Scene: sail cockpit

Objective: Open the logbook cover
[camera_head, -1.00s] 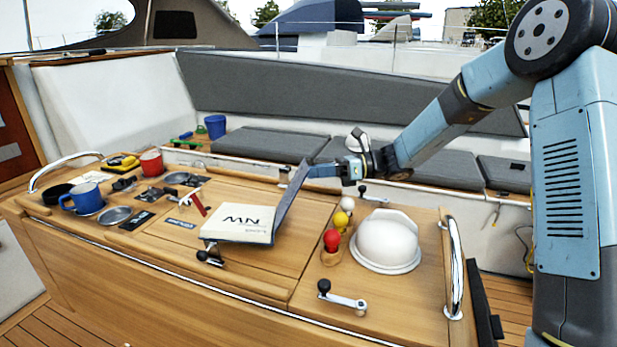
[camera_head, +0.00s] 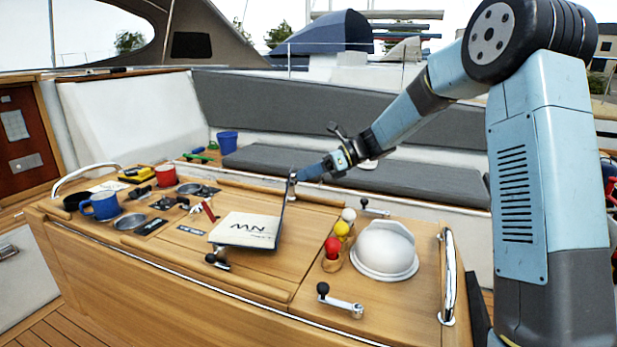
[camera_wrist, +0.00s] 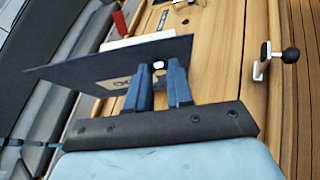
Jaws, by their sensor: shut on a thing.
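The logbook (camera_head: 247,231) lies on the wooden table, its white page with large dark lettering facing up. Its dark cover (camera_head: 286,204) stands raised almost upright along the right side of the page. My gripper (camera_head: 296,176) is at the upper edge of the cover, shut on it. In the wrist view the two blue fingers (camera_wrist: 158,84) reach the dark cover (camera_wrist: 95,68), and a white page with letters shows partly beyond it. The exact contact between fingertips and cover is partly hidden.
Right of the logbook are red (camera_head: 332,247), yellow and white balls, a white helmet-like dome (camera_head: 385,249) and a winch handle (camera_head: 340,300). A steel rail (camera_head: 448,275) bounds the right end.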

